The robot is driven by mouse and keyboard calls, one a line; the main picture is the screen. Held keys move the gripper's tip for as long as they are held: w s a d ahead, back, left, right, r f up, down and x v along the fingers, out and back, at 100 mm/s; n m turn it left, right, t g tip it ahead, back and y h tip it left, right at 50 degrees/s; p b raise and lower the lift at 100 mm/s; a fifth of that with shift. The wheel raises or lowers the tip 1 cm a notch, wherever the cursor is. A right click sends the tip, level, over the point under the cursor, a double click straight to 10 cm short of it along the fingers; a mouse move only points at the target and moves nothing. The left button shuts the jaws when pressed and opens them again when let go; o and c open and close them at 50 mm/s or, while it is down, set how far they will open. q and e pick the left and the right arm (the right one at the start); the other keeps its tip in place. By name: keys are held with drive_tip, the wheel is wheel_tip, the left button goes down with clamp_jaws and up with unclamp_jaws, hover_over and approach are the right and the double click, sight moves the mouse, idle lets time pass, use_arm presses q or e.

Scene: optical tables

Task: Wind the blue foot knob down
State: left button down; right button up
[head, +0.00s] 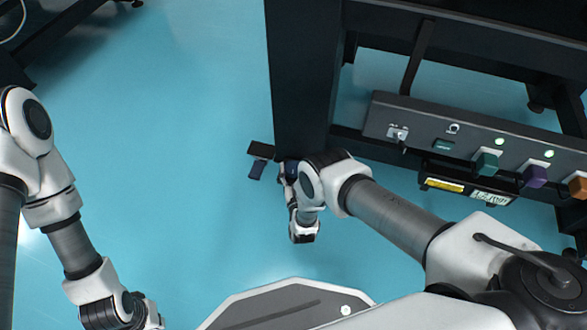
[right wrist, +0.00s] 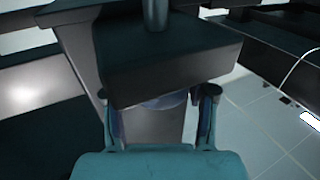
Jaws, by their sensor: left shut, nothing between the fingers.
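A pale bluish round knob (right wrist: 165,102) shows under a dark block (right wrist: 165,60) in the right wrist view, partly hidden by that block. I take it for the blue foot knob. My right gripper (right wrist: 160,115) is open, with one finger on each side of the knob and a visible gap on both sides. In the head view my right gripper (head: 290,175) is low at the foot of the black table leg (head: 302,90), and my arm hides the knob there. My left gripper (head: 145,314) is shut and empty at the bottom edge, partly cut off.
A small dark plate (head: 260,149) and a dark blue piece (head: 257,169) are left of the leg's foot. A grey control panel (head: 420,125) with coloured knobs is fixed to the table on the right. The blue floor (head: 180,130) on the left is clear.

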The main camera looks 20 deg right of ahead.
drive_tip(key=o, duration=0.4)
drive_tip(key=shift+s, duration=0.1)
drive_tip(key=s, duration=0.2)
drive_tip(key=s+a, duration=0.1)
drive_tip(key=s, duration=0.4)
drive_tip(key=shift+a, duration=0.15)
